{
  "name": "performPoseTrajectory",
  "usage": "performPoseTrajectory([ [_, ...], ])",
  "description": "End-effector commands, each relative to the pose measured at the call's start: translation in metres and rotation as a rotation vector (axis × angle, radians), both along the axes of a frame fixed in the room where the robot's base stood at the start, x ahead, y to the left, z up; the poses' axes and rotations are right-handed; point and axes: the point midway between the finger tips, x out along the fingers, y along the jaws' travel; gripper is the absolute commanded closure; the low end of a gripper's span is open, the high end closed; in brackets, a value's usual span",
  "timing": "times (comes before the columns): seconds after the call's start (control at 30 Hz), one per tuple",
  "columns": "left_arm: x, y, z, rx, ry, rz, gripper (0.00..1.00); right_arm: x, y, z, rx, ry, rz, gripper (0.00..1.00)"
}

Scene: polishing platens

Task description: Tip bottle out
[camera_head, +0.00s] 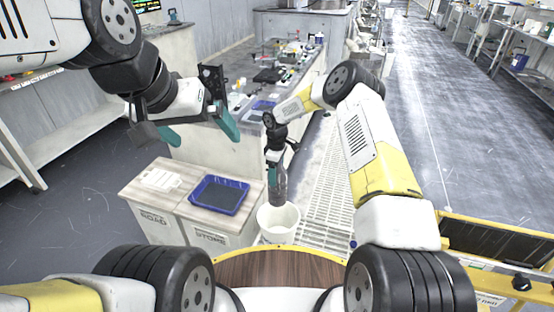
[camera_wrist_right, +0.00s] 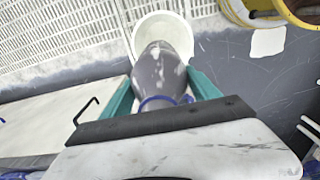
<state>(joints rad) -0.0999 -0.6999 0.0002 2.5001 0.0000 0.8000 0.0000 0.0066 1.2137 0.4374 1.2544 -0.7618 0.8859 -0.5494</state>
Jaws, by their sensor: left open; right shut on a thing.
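My right gripper (camera_head: 274,156) is shut on a dark grey, see-through bottle (camera_head: 278,187) and holds it roughly upright in line, its lower end over or just inside the mouth of a white bucket (camera_head: 291,232). In the right wrist view the bottle (camera_wrist_right: 155,75) sits between the two teal fingers (camera_wrist_right: 162,92), with a blue ring near the gripper. The bucket rim (camera_wrist_right: 139,35) shows beyond it. I cannot tell which end of the bottle points down, nor whether anything flows out.
A pale cabinet (camera_head: 133,192) marked ROAD and STONE stands left of the bucket, with a blue tray (camera_head: 220,194) and a white rack (camera_head: 161,179) on top. A cluttered bench (camera_head: 215,150) lies behind. White floor grating (camera_head: 325,200) runs right of the bucket.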

Motion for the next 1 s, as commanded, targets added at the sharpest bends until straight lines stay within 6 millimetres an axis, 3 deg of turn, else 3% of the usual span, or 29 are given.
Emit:
performPoseTrajectory([
  [1.0,0.0,0.0,0.0,0.0,0.0,0.0,0.0,0.031,0.02,-0.03,0.279,-0.539,0.007,0.94],
])
